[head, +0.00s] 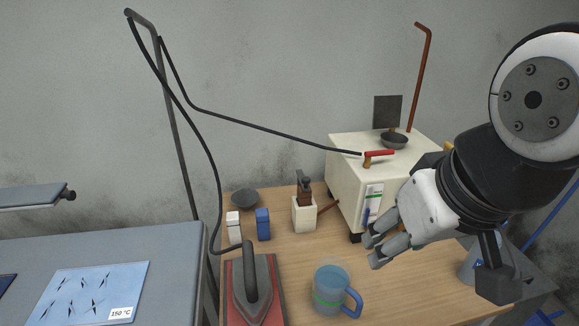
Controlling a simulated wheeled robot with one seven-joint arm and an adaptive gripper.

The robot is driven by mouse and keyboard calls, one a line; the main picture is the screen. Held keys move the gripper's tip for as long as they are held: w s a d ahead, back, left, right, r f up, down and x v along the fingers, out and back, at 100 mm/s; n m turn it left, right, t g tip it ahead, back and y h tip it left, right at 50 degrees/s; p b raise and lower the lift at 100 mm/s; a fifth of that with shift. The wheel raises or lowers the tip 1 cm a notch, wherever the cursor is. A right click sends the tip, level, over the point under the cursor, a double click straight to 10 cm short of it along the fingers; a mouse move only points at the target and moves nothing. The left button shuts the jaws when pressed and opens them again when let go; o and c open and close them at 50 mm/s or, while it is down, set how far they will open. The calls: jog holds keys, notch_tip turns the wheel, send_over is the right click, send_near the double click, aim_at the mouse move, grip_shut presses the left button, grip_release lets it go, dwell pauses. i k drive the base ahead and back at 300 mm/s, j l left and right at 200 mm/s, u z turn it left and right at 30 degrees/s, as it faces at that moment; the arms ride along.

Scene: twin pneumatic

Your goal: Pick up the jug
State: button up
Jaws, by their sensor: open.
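A translucent blue jug (329,284) with a green band and a blue handle on its right side stands upright on the wooden table, near the front edge of the view. Its bottom is close to the picture's lower part. My gripper (371,250) is open and empty, above and to the right of the jug. Its fingers point left and do not touch the jug. The jug is not covered by my arm.
An iron (254,290) rests on a red-edged pad left of the jug. Behind stand a white box (233,225), a blue box (263,224), a cream holder (304,214) and a cream cabinet (346,170). A grey board (170,262) fills the left. Bare tabletop (425,290) lies right of the jug.

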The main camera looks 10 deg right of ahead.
aim_at(332, 276)
jog(key=k+l, duration=0.15)
jog(key=l, duration=0.2)
jog(key=k+l, duration=0.2)
jog(key=l, duration=0.15)
jog(key=k+l, duration=0.15)
jog(key=l, duration=0.2)
jog(key=k+l, duration=0.2)
jog(key=l+u, duration=0.05)
jog(key=l, duration=0.1)
